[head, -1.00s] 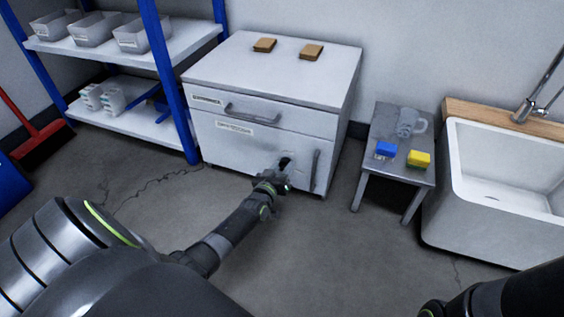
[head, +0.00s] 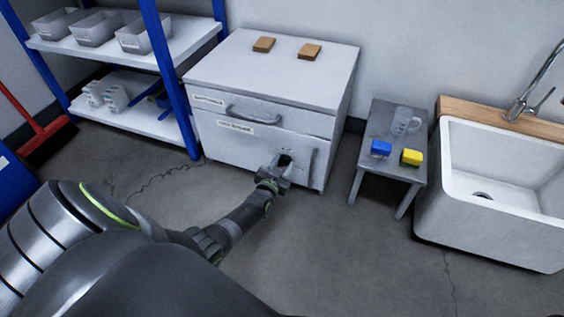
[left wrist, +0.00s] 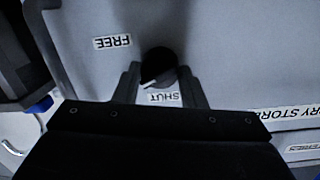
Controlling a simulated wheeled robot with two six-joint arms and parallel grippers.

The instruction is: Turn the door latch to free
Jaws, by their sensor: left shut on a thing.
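The door latch (head: 285,160) is a dark knob on the lower door of the white cabinet (head: 225,150). In the left wrist view the latch (left wrist: 158,62) is round, with a short white mark at its lower left edge, close to the SHUT label (left wrist: 163,97). The FREE label (left wrist: 112,42) is at upper left; both labels appear upside down. My left gripper (head: 277,170) is at the latch, and its two fingers (left wrist: 158,80) are shut on it from either side. My right gripper is not in view.
A vertical door handle (head: 311,168) is just right of the latch. A drawer handle (head: 252,115) is above. A small grey table (head: 375,168) with blue and yellow blocks and a clear jug stands to the right, beside a white sink (head: 485,215).

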